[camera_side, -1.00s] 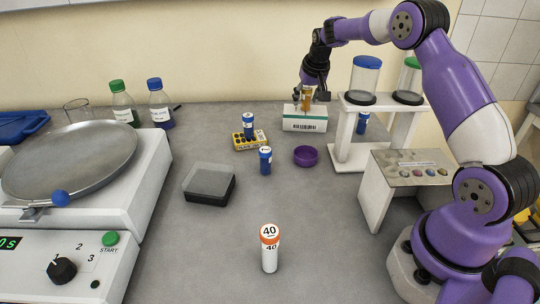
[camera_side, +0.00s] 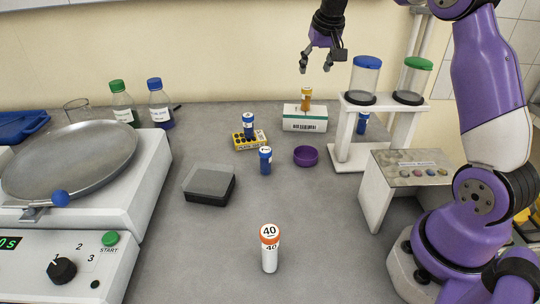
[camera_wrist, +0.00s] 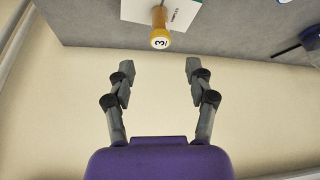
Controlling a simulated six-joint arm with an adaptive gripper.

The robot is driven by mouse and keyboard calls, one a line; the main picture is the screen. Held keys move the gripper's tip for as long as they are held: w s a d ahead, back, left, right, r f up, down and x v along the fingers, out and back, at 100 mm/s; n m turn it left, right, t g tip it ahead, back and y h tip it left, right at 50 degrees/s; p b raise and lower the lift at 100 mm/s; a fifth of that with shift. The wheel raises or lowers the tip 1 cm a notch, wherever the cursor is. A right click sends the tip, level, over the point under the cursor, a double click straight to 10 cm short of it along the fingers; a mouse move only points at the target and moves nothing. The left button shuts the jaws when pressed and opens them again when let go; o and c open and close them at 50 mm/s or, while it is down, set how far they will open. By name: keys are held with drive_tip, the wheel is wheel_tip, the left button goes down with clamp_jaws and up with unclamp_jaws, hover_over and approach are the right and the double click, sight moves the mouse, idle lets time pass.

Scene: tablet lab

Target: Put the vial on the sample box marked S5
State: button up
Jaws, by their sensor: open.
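An amber vial (camera_side: 306,98) with an orange-yellow cap stands upright on a white and green sample box (camera_side: 304,120) at the back of the bench. In the wrist view the vial's cap (camera_wrist: 160,40) shows a "3", and part of the white box (camera_wrist: 132,10) shows beside it. The box's marking is too small to read. My gripper (camera_side: 318,70) is open and empty, above the vial and apart from it. Its two fingers also show spread in the wrist view (camera_wrist: 157,72).
A rack with blue- and green-topped tubes (camera_side: 346,142) stands right of the box. A purple dish (camera_side: 306,156), blue-capped vials (camera_side: 265,161), a yellow holder (camera_side: 241,143) and a dark box (camera_side: 209,184) lie nearer. An orange-capped vial (camera_side: 269,252) stands in front.

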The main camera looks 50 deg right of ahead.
drive_tip(key=s+a+r+n+t+y, duration=0.1)
drive_tip(key=s+a+r+n, duration=0.3)
drive_tip(key=s+a, duration=0.8)
drive_tip(key=s+a+f+n+y, duration=0.1)
drive_tip(key=s+a+f, duration=0.3)
drive_tip(key=s+a, duration=0.4)
drive_tip(key=shift+a+f+n+t+y, duration=0.2)
drive_tip(key=shift+a+n+t+y, duration=0.15)
drive_tip(key=shift+n, duration=0.55)
